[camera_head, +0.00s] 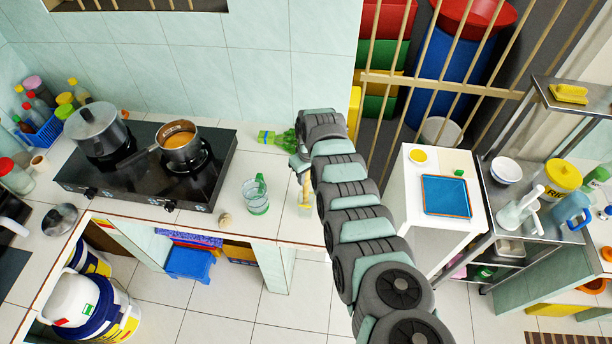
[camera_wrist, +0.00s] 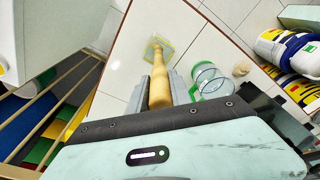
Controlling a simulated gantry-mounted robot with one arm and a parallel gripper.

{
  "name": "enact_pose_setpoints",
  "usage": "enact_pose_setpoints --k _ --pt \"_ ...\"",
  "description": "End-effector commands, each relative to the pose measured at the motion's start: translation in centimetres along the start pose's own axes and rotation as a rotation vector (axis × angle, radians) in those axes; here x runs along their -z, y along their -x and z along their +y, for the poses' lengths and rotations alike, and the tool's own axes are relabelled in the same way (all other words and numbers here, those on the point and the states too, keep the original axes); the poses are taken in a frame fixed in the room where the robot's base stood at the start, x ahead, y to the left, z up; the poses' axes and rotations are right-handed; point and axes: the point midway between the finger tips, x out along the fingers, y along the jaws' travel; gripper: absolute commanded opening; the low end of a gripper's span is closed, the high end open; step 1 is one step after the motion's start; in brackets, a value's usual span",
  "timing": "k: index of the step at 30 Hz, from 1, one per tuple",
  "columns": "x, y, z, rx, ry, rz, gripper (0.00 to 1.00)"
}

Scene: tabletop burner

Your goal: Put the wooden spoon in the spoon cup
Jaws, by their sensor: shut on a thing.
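My gripper (camera_head: 300,168) is above the right end of the counter, pointing down. In the wrist view its two fingers (camera_wrist: 160,90) are shut on the pale wooden spoon (camera_wrist: 158,76), which reaches away toward the counter. The spoon also shows under my gripper in the head view (camera_head: 304,186). Its far end meets or overlaps a small, clear yellowish square item (camera_wrist: 163,45); I cannot tell whether it is inside, touching or above it. A clear round cup (camera_wrist: 206,84) with a green part stands beside the spoon, also in the head view (camera_head: 256,200). The spoon cup's identity is unclear.
A black stove (camera_head: 142,172) with a lidded pot (camera_head: 96,130) and a saucepan (camera_head: 182,150) takes the counter's left. A green-and-yellow packet (camera_head: 276,137) lies behind my gripper, and a small beige ball (camera_head: 225,219) near the front edge. A white cabinet (camera_head: 440,225) stands right, across a gap.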

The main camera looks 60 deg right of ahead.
Motion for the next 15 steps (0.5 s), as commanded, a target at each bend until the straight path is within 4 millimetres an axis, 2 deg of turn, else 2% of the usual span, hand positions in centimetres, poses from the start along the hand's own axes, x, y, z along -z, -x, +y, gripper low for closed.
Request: enact_pose_setpoints --k 4,5,12,15 --pt "-0.04 -0.49 -0.08 0.0 0.001 -0.001 0.0" --pt "-0.04 -0.4 -0.05 0.0 0.001 0.0 0.27" --pt "-0.05 -0.33 -0.02 0.0 0.001 -0.001 0.46" --pt "-0.06 -0.33 -0.03 0.0 0.001 -0.001 0.47"
